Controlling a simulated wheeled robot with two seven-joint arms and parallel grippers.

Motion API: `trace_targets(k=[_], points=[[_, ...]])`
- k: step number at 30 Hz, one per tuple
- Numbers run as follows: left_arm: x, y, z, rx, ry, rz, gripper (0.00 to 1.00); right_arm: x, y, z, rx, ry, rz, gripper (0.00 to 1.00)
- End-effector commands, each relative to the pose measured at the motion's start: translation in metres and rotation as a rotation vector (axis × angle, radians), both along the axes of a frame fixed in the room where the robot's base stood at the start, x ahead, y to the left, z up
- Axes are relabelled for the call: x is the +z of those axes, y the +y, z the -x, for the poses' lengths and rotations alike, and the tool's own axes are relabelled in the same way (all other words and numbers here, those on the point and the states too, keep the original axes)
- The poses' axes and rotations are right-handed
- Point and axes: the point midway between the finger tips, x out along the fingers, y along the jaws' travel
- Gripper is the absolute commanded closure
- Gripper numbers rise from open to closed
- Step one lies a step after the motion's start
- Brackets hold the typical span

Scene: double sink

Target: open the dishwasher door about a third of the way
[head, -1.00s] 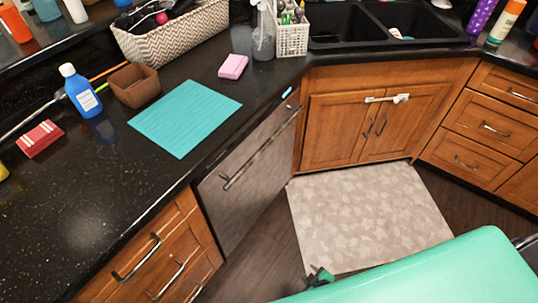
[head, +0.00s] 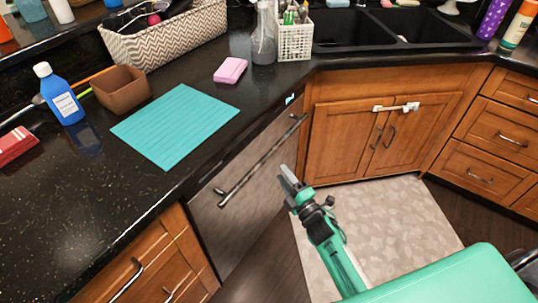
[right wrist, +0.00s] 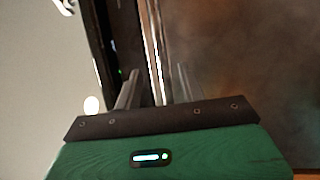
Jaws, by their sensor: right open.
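The dishwasher door (head: 238,205) is a grey metal panel under the counter, left of the corner sink cabinet. It looks shut. Its long bar handle (head: 262,160) runs along the upper part of the door. My right gripper (head: 286,178) is in front of the door, to the right of the handle in the head view, and appears apart from it. In the right wrist view the two fingers (right wrist: 158,78) are spread with nothing held. A bright bar, likely the handle (right wrist: 152,45), shows beyond them, with the door panel (right wrist: 235,60) at right. My left gripper is out of view.
A beige mat (head: 400,225) lies on the floor before the sink cabinet (head: 345,140). The black counter (head: 90,200) above the dishwasher holds a teal mat (head: 178,125), a pink sponge (head: 230,70) and a blue bottle (head: 62,98). Drawers (head: 150,270) stand left of the dishwasher.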

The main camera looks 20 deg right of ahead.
Motion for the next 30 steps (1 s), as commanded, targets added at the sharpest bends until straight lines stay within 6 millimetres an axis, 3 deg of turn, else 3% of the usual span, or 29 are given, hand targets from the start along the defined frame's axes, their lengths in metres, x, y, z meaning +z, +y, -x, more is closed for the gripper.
trace_targets(k=[9,15,28,30], points=[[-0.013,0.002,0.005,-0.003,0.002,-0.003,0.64,0.012,0.015,-0.058,0.000,0.000,-0.003,0.59],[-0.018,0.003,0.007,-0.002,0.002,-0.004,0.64,0.015,0.022,-0.080,0.000,0.002,-0.003,0.59],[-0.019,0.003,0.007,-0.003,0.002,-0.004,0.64,0.016,0.024,-0.088,0.000,0.003,-0.002,0.59],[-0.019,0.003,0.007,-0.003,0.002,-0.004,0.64,0.016,0.024,-0.088,0.000,0.003,-0.002,0.71]])
